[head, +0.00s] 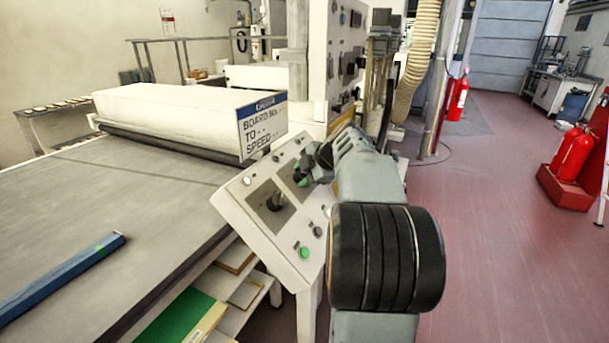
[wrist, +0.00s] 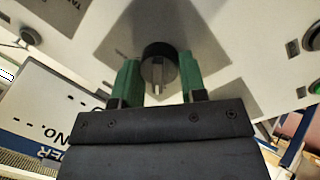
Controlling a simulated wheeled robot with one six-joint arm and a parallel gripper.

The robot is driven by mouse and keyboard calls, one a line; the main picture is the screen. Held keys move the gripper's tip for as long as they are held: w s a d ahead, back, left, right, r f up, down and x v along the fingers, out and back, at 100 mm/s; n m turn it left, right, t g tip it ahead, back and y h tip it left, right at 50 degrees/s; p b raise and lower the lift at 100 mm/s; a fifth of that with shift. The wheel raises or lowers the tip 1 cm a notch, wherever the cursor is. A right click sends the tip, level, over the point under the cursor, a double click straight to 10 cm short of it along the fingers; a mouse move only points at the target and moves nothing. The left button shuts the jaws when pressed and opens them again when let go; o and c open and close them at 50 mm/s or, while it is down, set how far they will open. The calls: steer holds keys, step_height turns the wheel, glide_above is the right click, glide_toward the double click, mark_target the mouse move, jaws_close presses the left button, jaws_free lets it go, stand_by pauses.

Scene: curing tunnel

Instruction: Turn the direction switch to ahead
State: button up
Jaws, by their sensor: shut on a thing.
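The sloped white control panel (head: 250,222) stands at the right edge of the belt table. My arm reaches over it from the right, and my gripper (head: 303,178) is at its upper part. In the wrist view, my gripper (wrist: 158,82) has its green fingers either side of a round black switch (wrist: 158,50) on a dark grey patch, shut on it. The switch's pale grip bar points straight down in that picture. Its position marks cannot be read. In the head view my gripper hides this switch. Another dark knob (head: 276,201) sits lower on the panel.
A blue bar (head: 62,277) lies on the belt. Red extinguishers (head: 574,155) stand at the right. The red floor between is clear.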

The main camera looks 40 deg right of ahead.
steer(key=shift+c, duration=0.7)
steer(key=shift+m, duration=0.4)
steer(key=m, duration=0.3)
steer(key=shift+g+b, duration=0.3)
steer(key=m, duration=0.2)
steer(key=m+p, duration=0.1)
steer(key=m, duration=0.2)
steer(key=shift+w+r+g, duration=0.15)
steer(key=shift+g, duration=0.25)
steer(key=m+p, duration=0.2)
steer(key=m, duration=0.2)
steer(key=shift+d+y, duration=0.15)
steer(key=shift+y, duration=0.25)
steer(key=shift+m+g+p, duration=0.3)
steer(key=shift+m+p, duration=0.7)
steer(key=shift+m, duration=1.1)
steer(key=shift+y, duration=0.3)
steer(key=o, duration=0.9)
